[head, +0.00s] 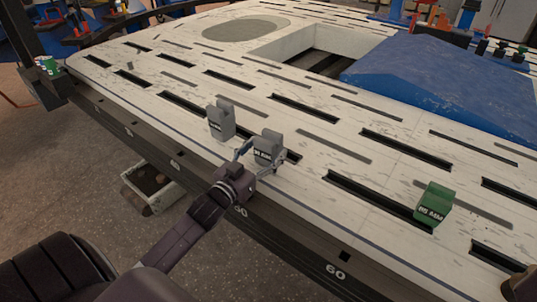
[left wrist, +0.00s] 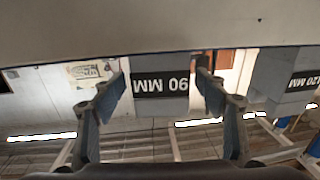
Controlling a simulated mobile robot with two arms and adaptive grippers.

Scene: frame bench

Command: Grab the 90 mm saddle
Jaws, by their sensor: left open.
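The 90 mm saddle (head: 267,147) is a grey block with a dark label, standing on the slotted bench top near its front edge. In the left wrist view the saddle (left wrist: 160,108) shows its label upside down, reading 90 MM. My left gripper (head: 264,158) is open, with one finger on each side of the saddle. In the left wrist view the fingers (left wrist: 160,92) flank the label, and a gap shows on the left side; contact on the right side cannot be told. My right gripper is not in view.
A second grey saddle (head: 221,121), labelled 120 MM in the left wrist view (left wrist: 298,82), stands close by to the left. A green labelled block (head: 434,203) stands to the right. The pale slotted bench top (head: 300,190) has a square opening and a blue panel (head: 440,82) behind.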

